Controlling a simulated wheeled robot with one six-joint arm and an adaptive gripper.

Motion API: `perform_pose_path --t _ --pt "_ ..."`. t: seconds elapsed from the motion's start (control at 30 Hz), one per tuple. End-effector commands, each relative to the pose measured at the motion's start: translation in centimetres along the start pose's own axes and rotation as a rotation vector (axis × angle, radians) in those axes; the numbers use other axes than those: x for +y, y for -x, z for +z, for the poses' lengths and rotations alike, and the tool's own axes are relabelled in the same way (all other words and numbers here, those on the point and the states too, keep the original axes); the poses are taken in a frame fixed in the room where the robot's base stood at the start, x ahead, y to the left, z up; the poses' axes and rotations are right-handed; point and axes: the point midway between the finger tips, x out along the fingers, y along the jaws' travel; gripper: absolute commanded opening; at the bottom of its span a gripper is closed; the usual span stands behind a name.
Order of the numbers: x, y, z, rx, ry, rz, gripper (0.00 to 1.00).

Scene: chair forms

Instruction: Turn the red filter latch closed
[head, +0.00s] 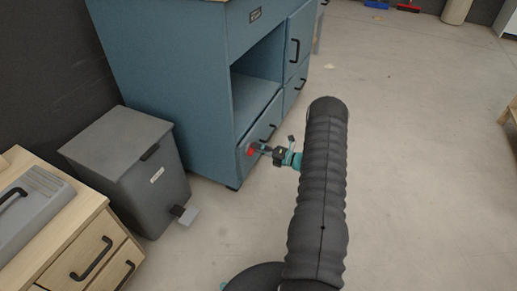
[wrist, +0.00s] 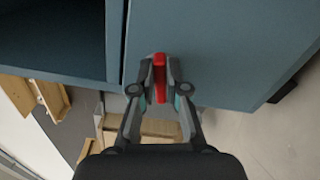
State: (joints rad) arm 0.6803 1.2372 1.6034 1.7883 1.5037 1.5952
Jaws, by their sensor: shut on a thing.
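The red filter latch (wrist: 159,66) is a small bright red bar on the blue panel of the cabinet (head: 170,80). It also shows in the head view as a small red spot (head: 250,152) low on the cabinet's front. My gripper (wrist: 160,84) is shut on the latch, with one finger on each side. In the wrist view the latch lies lengthwise between the fingers. In the head view my gripper (head: 258,150) reaches left to the cabinet front. The latch's base is hidden, and I cannot tell how far it is turned.
An open compartment (head: 250,95) lies above the latch. Black-handled doors (head: 298,45) are to its right. A grey pedal bin (head: 135,165) stands left of the cabinet. A wooden drawer unit (head: 85,245) is at the lower left. The floor (head: 420,150) on the right is clear.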

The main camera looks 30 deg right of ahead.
Motion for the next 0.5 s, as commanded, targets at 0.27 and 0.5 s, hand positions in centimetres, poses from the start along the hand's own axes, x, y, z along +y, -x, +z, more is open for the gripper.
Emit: perform_pose_path --t 0.27,0.5 --pt "-0.27 -0.02 0.08 -0.002 -0.178 0.0 0.0" --pt "-0.4 0.0 0.04 -0.002 -0.259 0.0 0.0"
